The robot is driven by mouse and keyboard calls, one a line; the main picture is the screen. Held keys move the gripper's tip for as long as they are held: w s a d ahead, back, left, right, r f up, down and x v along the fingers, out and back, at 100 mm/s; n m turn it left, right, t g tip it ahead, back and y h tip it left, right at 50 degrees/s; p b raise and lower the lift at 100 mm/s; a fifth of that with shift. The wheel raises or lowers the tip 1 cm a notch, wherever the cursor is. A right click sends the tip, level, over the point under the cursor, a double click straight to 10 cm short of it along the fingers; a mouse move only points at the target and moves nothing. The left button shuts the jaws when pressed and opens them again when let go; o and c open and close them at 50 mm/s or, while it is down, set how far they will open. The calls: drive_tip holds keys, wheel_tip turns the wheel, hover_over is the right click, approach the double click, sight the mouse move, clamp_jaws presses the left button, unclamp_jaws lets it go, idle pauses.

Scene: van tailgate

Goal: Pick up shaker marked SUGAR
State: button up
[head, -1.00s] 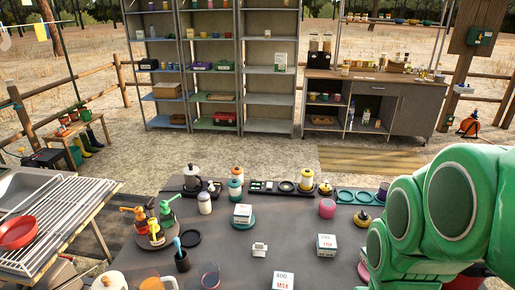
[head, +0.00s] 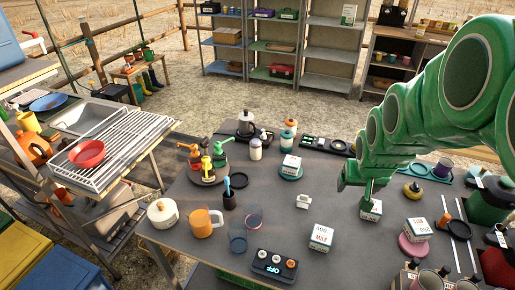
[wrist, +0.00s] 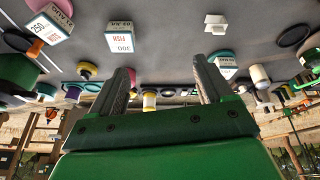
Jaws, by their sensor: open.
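No label reading SUGAR can be made out. A small white shaker-like jar with a grey top (head: 255,149) stands upright at the table's far side; a similar pale jar (wrist: 260,76) shows at the right of the wrist view. Teal jars with orange or pale tops (head: 287,137) stand to its right. My gripper (wrist: 163,78) is open, with nothing between its two dark fingers. In the head view my green arm reaches in from the right and ends over the table by a white box (head: 371,210), well right of the pale jar.
Boxes stand on the grey table, including one marked MILK (head: 321,237) and one marked FISH (wrist: 119,38). Bare tabletop lies around the middle.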

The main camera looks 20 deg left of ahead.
drive_tip(key=w+a+f+n+t+y, duration=0.1)
drive_tip(key=w+a+f+t, duration=0.15)
drive_tip(key=w+a, duration=0.55)
drive_tip(key=n+t+y, duration=0.4)
drive_tip(key=y, duration=0.3)
approach(256, 145)
drive_tip(key=x, duration=0.7)
drive_tip(key=shift+s, duration=0.1)
drive_tip(key=shift+x, duration=1.1)
drive_tip(key=shift+d+f+x, duration=0.1)
drive_tip(key=shift+f+x, duration=0.05)
drive_tip(key=shift+x, duration=0.6)
drive_tip(key=shift+d+f+x, duration=0.1)
drive_tip(key=shift+x, duration=0.65)
drive_tip(key=shift+d+f+x, duration=0.1)
drive_tip(key=shift+f+x, duration=0.05)
drive_tip(key=shift+x, duration=0.6)
drive_tip(key=shift+w+a+f, duration=0.1)
drive_tip(key=shift+w+a, duration=0.15)
drive_tip(key=shift+w, duration=0.15)
drive_tip(key=c, duration=1.1)
